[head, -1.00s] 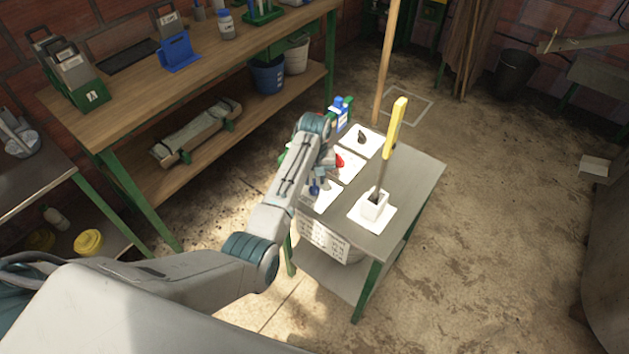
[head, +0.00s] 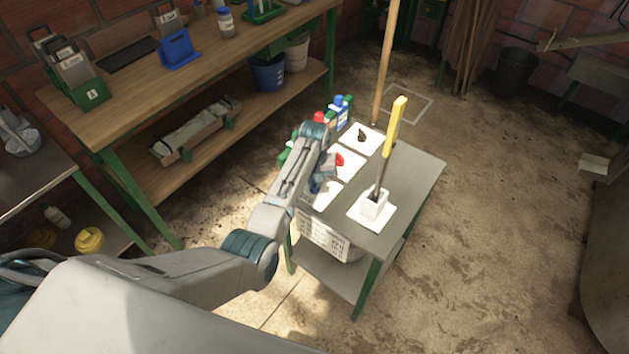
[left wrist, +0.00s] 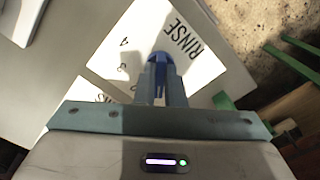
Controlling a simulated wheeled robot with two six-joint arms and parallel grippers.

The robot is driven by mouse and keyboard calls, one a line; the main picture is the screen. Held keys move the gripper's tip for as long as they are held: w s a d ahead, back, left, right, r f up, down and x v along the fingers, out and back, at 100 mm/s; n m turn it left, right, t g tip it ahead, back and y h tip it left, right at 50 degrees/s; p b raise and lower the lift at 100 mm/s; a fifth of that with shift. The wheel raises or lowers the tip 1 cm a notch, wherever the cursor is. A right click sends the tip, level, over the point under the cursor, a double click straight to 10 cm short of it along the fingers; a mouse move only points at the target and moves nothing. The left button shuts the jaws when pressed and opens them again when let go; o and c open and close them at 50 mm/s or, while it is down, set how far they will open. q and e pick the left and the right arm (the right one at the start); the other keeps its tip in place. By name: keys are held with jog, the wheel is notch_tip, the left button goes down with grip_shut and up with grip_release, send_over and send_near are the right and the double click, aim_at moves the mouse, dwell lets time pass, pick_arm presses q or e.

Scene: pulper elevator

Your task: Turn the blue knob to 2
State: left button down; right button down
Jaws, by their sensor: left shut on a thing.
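The blue knob (left wrist: 161,59) sits on a white plate marked RINSE (left wrist: 195,68) in the left wrist view. In the head view a bit of the blue knob (head: 314,188) shows beneath my left gripper (head: 318,181), at the small table's left edge. My right gripper is not in view.
A red knob (head: 338,159) and a black knob (head: 362,136) sit on plates farther back. Bottles (head: 340,112) stand behind the arm. The table's right side (head: 420,180) is clear.

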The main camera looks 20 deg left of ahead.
pick_arm(q)
jog(key=shift+r+m+p, duration=0.2)
jog(key=shift+m+p, duration=1.25)
jog(key=shift+m, duration=0.35)
jog(key=shift+f+m+p, duration=0.15)
jog(key=shift+m+p, duration=0.95)
jog(key=shift+m, duration=1)
jog(key=c, duration=1.5)
grip_release()
notch_tip(320, 180, up, 11)
jog(key=shift+f+b, duration=0.15)
jog(key=shift+b, duration=0.7)
